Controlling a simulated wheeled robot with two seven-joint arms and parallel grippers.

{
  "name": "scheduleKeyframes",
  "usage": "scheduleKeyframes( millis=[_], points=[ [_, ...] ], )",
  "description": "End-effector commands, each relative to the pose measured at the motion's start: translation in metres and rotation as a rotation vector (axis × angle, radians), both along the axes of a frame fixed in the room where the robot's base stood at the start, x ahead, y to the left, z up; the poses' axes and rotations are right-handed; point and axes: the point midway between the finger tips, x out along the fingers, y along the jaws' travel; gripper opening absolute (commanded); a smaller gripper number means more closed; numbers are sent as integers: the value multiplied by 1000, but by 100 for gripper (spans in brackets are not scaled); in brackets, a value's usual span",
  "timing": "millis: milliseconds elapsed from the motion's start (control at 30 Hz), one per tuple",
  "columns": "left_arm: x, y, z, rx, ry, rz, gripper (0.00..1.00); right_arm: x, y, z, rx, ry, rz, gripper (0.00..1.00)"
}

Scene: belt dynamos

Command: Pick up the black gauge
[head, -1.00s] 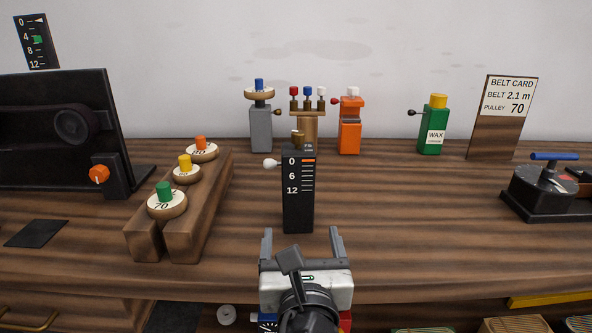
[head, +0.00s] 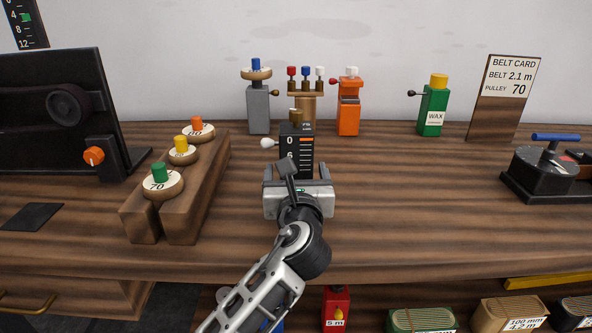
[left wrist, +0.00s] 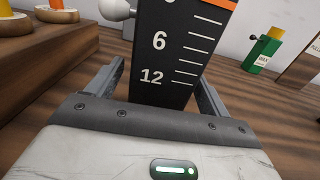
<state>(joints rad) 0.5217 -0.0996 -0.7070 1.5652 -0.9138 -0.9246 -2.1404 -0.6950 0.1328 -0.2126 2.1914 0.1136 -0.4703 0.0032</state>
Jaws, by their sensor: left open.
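My right gripper is not in view.
A wooden rack (head: 185,205) with several numbered pulleys stands to the left. Behind the gauge are a grey post (head: 259,110), a wooden stand (head: 306,107) and an orange block (head: 348,120). A green wax bottle (head: 431,115) stands right.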

Motion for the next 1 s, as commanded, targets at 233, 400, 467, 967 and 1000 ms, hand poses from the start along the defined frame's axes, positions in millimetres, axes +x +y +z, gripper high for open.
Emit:
scheduleKeyframes(
  millis=[233, 400, 467, 967, 1000],
  points=[
    [27, 1, -1, -1, 0, 0, 80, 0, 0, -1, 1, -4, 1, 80],
    [28, 1, -1, -1, 0, -1, 80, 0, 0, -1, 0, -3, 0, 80],
    [28, 1, -1, -1, 0, 0, 80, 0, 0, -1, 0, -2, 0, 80],
    [28, 1, 3, -2, -5, -1, 14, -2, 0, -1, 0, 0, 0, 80],
    [28, 1, 4, -2, -5, -1, 14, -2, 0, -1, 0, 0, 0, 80]
  ],
)
